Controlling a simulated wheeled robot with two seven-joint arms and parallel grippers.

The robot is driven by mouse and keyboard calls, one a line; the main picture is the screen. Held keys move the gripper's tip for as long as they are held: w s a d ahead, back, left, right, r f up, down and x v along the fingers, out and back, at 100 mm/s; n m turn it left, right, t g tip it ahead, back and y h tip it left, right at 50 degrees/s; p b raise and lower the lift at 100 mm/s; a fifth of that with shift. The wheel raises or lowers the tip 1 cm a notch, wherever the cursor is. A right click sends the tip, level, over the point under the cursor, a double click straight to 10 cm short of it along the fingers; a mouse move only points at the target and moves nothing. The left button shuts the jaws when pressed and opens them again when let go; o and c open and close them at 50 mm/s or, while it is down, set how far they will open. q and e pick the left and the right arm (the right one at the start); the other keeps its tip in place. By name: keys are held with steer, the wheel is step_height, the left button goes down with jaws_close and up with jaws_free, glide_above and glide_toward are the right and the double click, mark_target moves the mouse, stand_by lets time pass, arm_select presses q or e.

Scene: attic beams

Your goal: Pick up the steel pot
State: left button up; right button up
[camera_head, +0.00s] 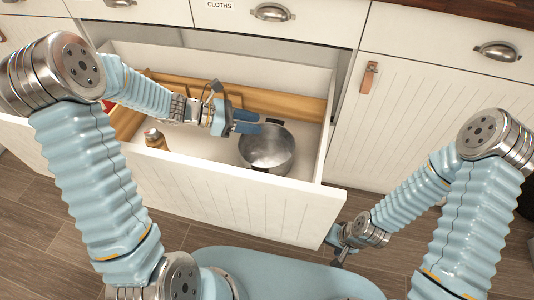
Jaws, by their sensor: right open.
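The steel pot (267,150) stands upright in the open drawer (225,190), towards its right end. It looks empty, with small handles at its far and near rim. My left gripper (256,122) reaches over the drawer from the left. Its blue fingers point right, just by the pot's far left rim. I cannot tell whether they touch the pot or how far apart they are. My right gripper (337,252) is open and low, outside the drawer's front right corner, away from the pot.
Wooden dividers (285,103) run along the drawer's back and left. A closed cabinet door (430,120) is at the right. The drawer's front panel stands between my base and the pot.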

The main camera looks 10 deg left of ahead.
arm_select(q)
steer(key=shift+x, duration=0.75)
jaws_close()
steer(key=shift+s+a+f, duration=0.1)
steer(key=shift+s+f, duration=0.05)
steer(key=shift+f, duration=0.05)
stand_by(0.6)
